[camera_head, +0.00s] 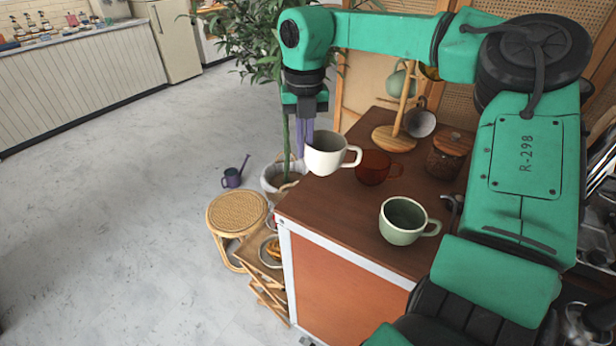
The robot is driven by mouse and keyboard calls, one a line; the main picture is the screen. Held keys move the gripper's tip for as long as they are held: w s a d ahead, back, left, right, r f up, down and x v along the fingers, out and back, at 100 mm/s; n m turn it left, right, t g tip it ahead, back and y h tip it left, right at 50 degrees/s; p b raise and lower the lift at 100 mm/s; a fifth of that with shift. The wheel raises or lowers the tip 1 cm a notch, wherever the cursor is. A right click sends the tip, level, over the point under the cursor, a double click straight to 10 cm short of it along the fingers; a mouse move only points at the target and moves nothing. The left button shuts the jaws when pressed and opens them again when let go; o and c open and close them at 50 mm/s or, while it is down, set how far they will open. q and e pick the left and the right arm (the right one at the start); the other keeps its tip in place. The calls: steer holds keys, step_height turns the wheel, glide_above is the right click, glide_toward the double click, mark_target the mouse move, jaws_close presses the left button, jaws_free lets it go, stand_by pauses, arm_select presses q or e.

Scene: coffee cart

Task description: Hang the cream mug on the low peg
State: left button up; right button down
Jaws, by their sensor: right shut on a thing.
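The cream mug (326,160) is in the grip of my right gripper (306,134), by its rim or wall on the left side. It is upright at the cart's far left corner, its handle pointing right. It appears raised above the cart top. The wooden mug tree (394,139) stands at the back of the cart on a round base. A pale green mug (396,84) hangs high on it, and a grey mug (420,122) is lower on its right side. My arm partly covers the tree's top, and I cannot make out the low peg clearly. My left gripper is out of view.
On the brown cart top (330,205) are an amber glass cup (372,168), close to the cream mug, a sage green mug (403,220) in front, and a lidded jar (446,158) at the right. A rattan stool (236,213) and a plant stand beside the cart.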

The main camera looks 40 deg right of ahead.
step_height(320, 180, down, 10)
steer(key=shift+r+p, duration=0.1)
steer(key=shift+p, duration=0.35)
steer(key=c, duration=1)
jaws_free()
steer(key=shift+s, duration=0.1)
steer(key=shift+c, duration=0.2)
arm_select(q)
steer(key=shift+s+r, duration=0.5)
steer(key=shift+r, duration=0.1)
arm_select(e)
steer(key=shift+a+p, duration=0.1)
steer(key=shift+p, duration=0.2)
arm_select(q)
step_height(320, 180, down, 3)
steer(key=b, duration=0.3)
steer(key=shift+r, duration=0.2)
arm_select(e)
step_height(320, 180, up, 14)
steer(key=shift+s+r, duration=0.15)
steer(key=shift+r, duration=0.05)
